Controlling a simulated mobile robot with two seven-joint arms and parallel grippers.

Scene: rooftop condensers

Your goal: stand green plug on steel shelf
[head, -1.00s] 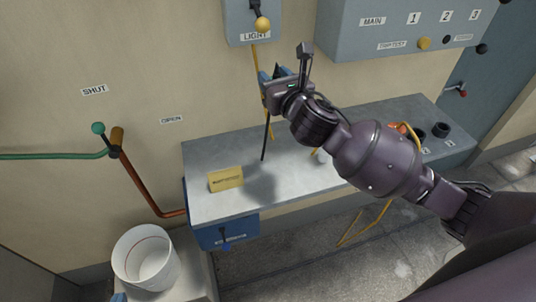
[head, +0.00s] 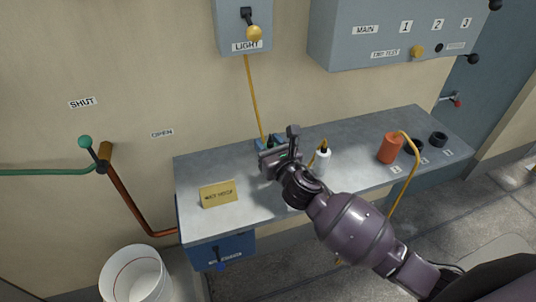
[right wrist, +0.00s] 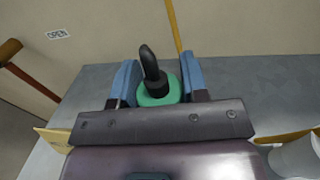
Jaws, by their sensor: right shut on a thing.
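The green plug (right wrist: 157,96) has a black collar and a bent black top, and sits between the blue fingers of my right gripper (right wrist: 160,85) in the right wrist view. In the head view my right gripper (head: 271,143) is over the back middle of the steel shelf (head: 330,190), shut on the plug. My left gripper is not in view.
A yellow tag (head: 218,194) stands at the shelf's left. A white bottle (head: 321,160) is close right of my gripper. An orange plug (head: 391,148) with a yellow cable and black sockets (head: 438,139) are farther right. A white bucket (head: 136,274) is below left.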

